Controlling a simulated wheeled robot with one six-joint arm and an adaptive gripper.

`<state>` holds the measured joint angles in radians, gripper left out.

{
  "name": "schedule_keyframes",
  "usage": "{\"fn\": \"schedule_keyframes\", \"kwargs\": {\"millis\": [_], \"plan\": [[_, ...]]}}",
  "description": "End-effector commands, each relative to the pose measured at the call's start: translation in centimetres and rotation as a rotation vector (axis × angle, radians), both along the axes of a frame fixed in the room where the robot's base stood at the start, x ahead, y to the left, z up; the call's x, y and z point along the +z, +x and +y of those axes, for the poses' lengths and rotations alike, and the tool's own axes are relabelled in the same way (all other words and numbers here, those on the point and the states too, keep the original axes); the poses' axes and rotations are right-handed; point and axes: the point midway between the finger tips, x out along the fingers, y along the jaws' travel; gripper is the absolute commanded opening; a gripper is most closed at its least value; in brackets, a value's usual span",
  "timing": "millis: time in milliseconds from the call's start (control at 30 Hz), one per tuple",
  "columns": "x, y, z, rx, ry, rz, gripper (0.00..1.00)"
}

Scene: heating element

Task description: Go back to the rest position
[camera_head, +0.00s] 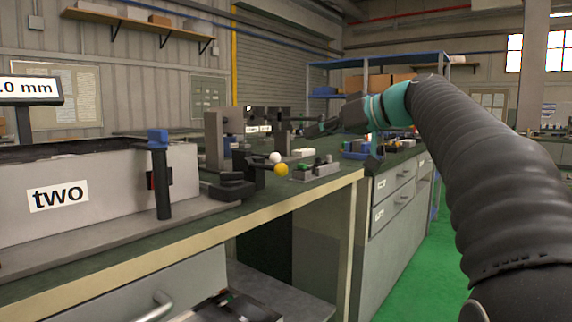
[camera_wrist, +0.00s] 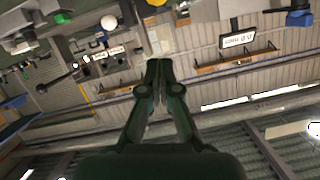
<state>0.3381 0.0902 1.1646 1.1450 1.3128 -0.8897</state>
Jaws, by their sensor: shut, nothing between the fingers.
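My gripper (camera_wrist: 159,68) shows in the middle of the wrist view, with its two dark fingers meeting at the tips. It is shut and holds nothing. The wrist view is tilted and shows the wall and roof behind the fingers. In the head view my gripper (camera_head: 312,128) is small and dark, above the far part of the workbench (camera_head: 120,257). My ribbed dark arm with a teal wrist band reaches in from the right. The fingers look apart from the things on the bench, though the exact gap is hard to tell.
A grey box labelled "two" (camera_head: 95,190) stands on the bench at left, beside a black post with a blue top (camera_head: 158,137). A yellow ball (camera_head: 281,170) and a white ball (camera_head: 275,158) are near the bench's middle. Green floor (camera_head: 420,260) is clear at right.

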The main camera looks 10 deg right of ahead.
Motion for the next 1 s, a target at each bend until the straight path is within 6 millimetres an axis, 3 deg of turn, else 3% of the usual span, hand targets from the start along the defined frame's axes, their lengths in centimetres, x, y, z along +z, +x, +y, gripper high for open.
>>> {"fn": "schedule_keyframes", "kwargs": {"millis": [100, 233, 367, 567, 700, 1000], "plan": [[-1.3, 0.9, -1.0, -0.082, 0.037, 0.088, 0.00], [-6.8, 2.1, -3.0, -0.205, 0.053, 0.263, 0.00], [-13.0, 0.9, -4.6, -0.349, 0.040, 0.441, 0.00], [-21.4, -5.1, -5.2, -0.547, -0.050, 0.656, 0.00], [-26.2, -11.0, -4.9, -0.648, -0.146, 0.745, 0.00], [-33.9, -24.2, -4.0, -0.725, -0.398, 0.771, 0.00]]}}
